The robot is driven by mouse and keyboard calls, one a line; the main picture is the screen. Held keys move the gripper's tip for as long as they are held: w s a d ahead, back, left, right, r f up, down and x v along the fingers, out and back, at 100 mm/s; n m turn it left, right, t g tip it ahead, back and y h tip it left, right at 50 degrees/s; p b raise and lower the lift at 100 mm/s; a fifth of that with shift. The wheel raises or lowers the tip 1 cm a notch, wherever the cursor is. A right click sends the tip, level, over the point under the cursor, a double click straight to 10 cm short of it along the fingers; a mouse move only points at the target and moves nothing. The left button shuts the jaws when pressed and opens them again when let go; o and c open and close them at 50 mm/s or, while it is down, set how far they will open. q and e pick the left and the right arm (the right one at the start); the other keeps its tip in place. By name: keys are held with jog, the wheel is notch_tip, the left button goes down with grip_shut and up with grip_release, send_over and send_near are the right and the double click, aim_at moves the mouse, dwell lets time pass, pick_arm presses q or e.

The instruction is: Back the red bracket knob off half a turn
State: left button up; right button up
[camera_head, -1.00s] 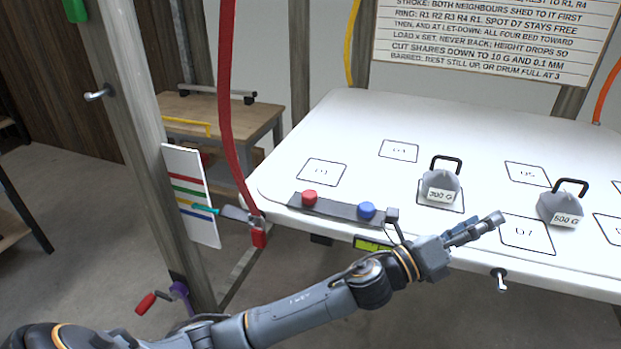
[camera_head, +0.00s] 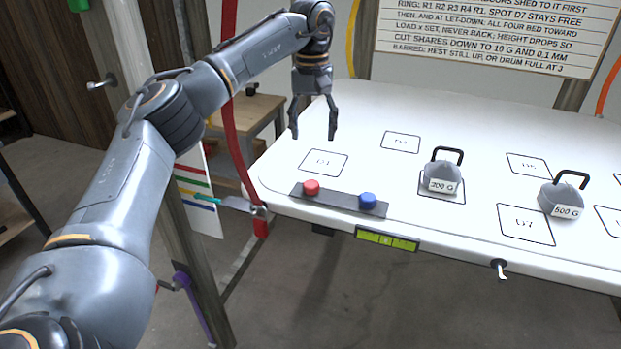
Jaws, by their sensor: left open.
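The red strap (camera_head: 232,130) runs down to the left corner of the white table (camera_head: 440,120). At its lower end are a small metal fitting (camera_head: 259,211) and a red block (camera_head: 261,228), partly hidden by the strap and table edge. I cannot tell whether this block is the knob. A round red knob or button (camera_head: 311,187) sits on a dark strip (camera_head: 340,201) near the table's front left edge. My left gripper (camera_head: 313,137) points down, open and empty, above and behind the red round piece, apart from it. My right gripper is not in view.
A blue round piece (camera_head: 367,201) shares the strip. Weights marked 300 G (camera_head: 442,178) and 500 G (camera_head: 561,199) stand on the table. A green level (camera_head: 387,239) sits at the front edge. A post (camera_head: 190,235) stands left, behind my arm.

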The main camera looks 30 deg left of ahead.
aim_at(311, 183)
pick_arm(q)
jog(key=f, duration=0.6)
jog(key=f+p, duration=0.1)
jog(key=f, duration=0.5)
jog(key=shift+s+a+p, duration=0.1)
jog(key=shift+a+p, duration=0.1)
jog(key=shift+p, duration=0.1)
jog(key=shift+f, duration=0.8)
jog(key=shift+c, duration=0.5)
jog(key=c, duration=1.1)
